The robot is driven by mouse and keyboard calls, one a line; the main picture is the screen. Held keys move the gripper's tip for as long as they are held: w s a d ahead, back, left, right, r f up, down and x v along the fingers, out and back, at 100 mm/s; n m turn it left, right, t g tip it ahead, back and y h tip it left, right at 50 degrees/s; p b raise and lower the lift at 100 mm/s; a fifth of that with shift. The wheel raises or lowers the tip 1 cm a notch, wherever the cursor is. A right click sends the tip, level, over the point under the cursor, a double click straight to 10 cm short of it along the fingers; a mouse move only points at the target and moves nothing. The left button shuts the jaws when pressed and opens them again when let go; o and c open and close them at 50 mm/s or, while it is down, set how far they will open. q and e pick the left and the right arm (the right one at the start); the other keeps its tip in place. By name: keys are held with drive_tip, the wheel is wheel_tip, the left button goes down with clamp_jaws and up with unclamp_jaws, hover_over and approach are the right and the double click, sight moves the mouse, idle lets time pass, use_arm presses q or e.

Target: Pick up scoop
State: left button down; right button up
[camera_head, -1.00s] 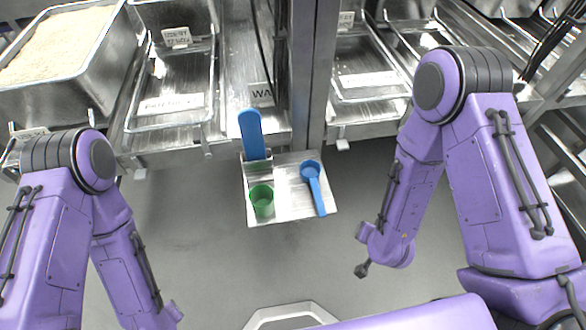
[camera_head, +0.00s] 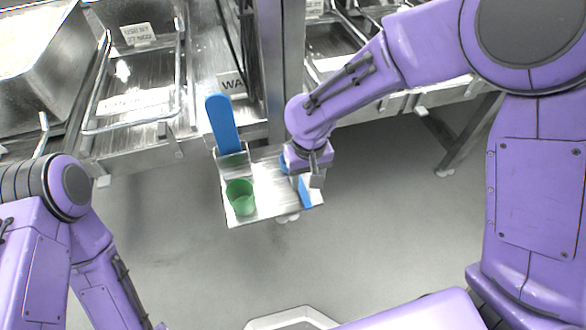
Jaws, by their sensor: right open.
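The blue scoop (camera_head: 306,193) lies on the small metal tray (camera_head: 263,205), near its right side. My right gripper (camera_head: 309,180) is over the scoop and hides most of it; only a piece of the handle and a sliver of the bowl show. The gripper is open; whether its fingers stand around the handle or above it I cannot tell. My left arm (camera_head: 75,225) is at the lower left, and its gripper is out of the picture.
A green cup (camera_head: 241,197) stands on the tray left of the scoop. A blue paddle (camera_head: 223,123) stands upright in a holder at the tray's back left. A metal post (camera_head: 272,60) rises behind the tray. Metal pans (camera_head: 135,110) line the counter. The floor in front is clear.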

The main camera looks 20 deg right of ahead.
sight(303, 191)
drive_tip(key=f, duration=0.1)
drive_tip(key=f+b, duration=0.1)
drive_tip(key=f, duration=0.3)
drive_tip(key=shift+s+a+b, duration=0.2)
drive_tip(key=shift+a+b, duration=0.1)
drive_tip(key=shift+a, duration=0.1)
drive_tip(key=shift+f, duration=0.4)
drive_tip(key=shift+r, duration=0.1)
clamp_jaws()
drive_tip(key=shift+r, duration=0.15)
